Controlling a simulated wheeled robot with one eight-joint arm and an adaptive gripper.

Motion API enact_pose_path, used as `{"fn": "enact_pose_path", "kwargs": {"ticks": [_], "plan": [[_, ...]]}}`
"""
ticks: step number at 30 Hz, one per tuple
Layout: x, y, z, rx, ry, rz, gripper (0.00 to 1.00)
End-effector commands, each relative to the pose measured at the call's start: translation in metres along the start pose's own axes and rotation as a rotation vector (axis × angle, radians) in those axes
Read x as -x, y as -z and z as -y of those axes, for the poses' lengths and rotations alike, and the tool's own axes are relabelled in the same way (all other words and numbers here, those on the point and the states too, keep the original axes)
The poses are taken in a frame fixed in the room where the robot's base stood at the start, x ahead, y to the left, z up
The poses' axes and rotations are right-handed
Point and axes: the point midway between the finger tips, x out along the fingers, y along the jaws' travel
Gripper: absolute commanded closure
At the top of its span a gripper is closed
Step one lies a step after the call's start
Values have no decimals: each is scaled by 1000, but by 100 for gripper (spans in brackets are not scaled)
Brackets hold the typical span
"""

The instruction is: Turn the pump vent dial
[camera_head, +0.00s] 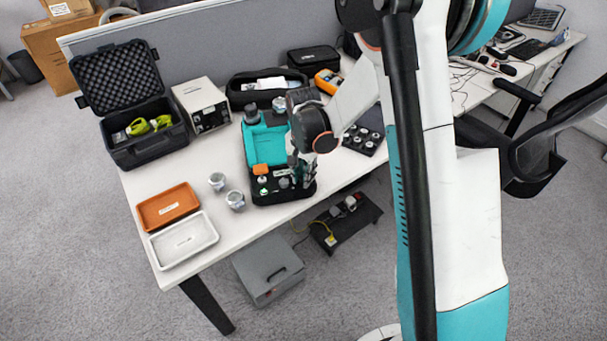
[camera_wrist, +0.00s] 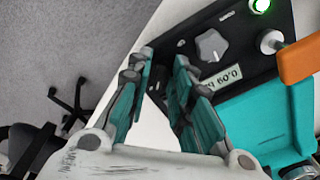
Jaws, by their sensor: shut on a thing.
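The teal and black pump unit (camera_head: 262,145) stands on the white desk in the head view. Its black panel also shows in the wrist view (camera_wrist: 175,50). On that panel is a grey dial (camera_wrist: 212,45) with a pointed grip, above a label or readout. My gripper (camera_head: 300,180) is low over the right part of the panel. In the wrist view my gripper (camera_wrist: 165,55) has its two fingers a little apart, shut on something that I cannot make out. The dial appears to the right of the right finger, not visibly between the tips.
An orange handle (camera_wrist: 300,60), a silver knob (camera_wrist: 270,40) and a lit green lamp (camera_wrist: 260,5) are close to the dial. Metal cylinders (camera_head: 235,200), an orange tray (camera_head: 168,205) and a white tray (camera_head: 184,239) lie left. A block of dark knobs (camera_head: 363,139) stands right.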

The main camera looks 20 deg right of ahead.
Motion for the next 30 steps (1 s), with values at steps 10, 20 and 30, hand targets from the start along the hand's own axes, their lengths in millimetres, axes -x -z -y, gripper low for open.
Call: {"fn": "enact_pose_path", "kwargs": {"ticks": [10,20,30], "plan": [[0,0,0,1,1,0,71],[11,0,0,1,0,0,71],[76,0,0,1,0,1,71]]}}
